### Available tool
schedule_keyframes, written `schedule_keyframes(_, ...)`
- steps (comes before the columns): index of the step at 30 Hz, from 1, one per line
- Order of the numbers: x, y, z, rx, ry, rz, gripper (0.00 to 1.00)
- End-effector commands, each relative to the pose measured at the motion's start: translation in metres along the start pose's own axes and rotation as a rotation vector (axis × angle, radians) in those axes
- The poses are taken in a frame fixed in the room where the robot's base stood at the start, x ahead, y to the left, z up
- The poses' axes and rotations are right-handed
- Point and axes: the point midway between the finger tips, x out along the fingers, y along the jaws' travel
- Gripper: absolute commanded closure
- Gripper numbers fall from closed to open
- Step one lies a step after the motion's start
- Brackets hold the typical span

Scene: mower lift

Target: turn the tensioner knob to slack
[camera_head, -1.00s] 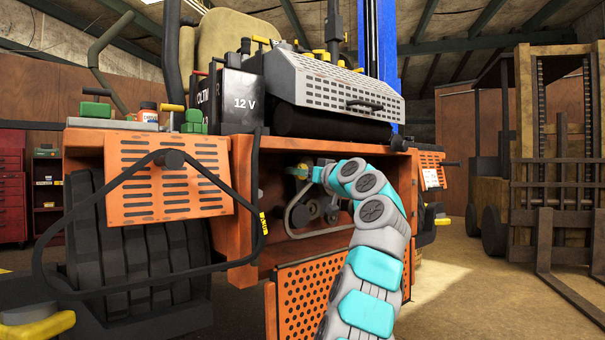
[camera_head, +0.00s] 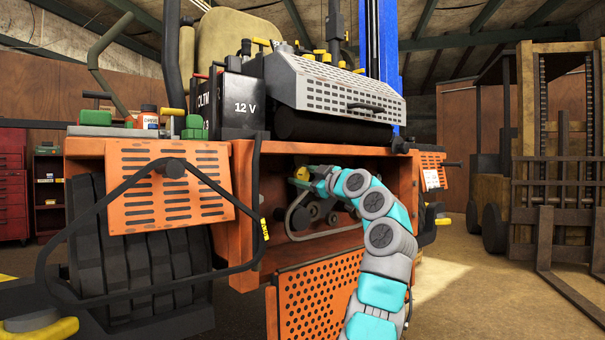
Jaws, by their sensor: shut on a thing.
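The tensioner knob (camera_head: 299,174) shows as a small yellow piece inside the open orange engine bay of the mower, above the belt (camera_head: 291,213) and dark pulleys. My gripper (camera_head: 305,181) is at the knob and shut on it. My arm reaches in from the lower right, and its links cover part of the pulleys and the right side of the bay. The fingertips are small and partly hidden, so their exact hold on the knob is hard to make out.
The bay's orange frame (camera_head: 245,200) stands close on the left, with a perforated orange panel (camera_head: 305,300) below. A battery (camera_head: 238,103) and grey perforated cover (camera_head: 335,85) sit above. A forklift (camera_head: 550,170) stands at the right across open floor.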

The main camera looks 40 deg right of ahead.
Motion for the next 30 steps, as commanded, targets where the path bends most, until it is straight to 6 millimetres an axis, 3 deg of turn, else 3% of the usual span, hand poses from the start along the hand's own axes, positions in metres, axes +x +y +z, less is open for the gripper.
schedule_keyframes(10,0.0,0.0018,0.0003,-0.127,0.01,-0.007,1.0)
schedule_keyframes(26,-0.0003,0.0016,-0.0011,-0.147,0.014,-0.008,1.0)
schedule_keyframes(27,-0.0003,0.0016,-0.001,-0.147,0.014,-0.008,0.39)
schedule_keyframes(30,-0.0002,0.0013,-0.0009,-0.146,0.014,-0.009,0.28)
